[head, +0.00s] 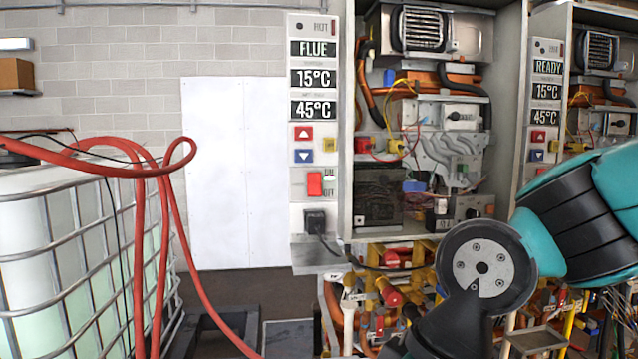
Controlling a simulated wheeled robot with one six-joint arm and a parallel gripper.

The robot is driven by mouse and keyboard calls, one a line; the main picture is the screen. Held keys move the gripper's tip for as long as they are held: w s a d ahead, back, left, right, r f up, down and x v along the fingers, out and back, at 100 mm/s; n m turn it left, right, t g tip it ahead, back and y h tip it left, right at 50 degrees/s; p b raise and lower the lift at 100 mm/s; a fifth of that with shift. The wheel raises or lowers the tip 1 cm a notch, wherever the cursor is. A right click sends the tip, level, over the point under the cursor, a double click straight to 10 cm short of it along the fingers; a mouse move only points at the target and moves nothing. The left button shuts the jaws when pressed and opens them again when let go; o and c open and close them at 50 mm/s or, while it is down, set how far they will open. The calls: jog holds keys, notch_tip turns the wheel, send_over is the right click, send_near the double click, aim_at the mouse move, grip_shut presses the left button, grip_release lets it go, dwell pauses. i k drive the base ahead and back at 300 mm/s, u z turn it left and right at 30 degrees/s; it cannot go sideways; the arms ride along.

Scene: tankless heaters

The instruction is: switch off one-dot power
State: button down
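A control panel (298,250) on the left heater shows FLUE, 15°C and 45°C. Its red power switch (315,184) sits low on the panel beside small ON and OFF marks; I cannot tell its position for sure. The dot marks are too small to tell which heater is one-dot. My teal and black arm crosses the lower right, apart from the left switch in the picture. My gripper is out of view.
Above the left switch are a red up button (303,132), a blue down button (303,156) and a yellow button (329,145). A black plug (315,222) sits below. A caged white tank (60,225) with red hoses (165,240) stands left. Pipes and valves crowd below the heaters.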

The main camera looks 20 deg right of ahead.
aim_at(314, 178)
jog(key=k, duration=0.4)
jog(key=z, duration=0.9)
jog(key=i, duration=0.8)
jog(key=u, duration=1.75)
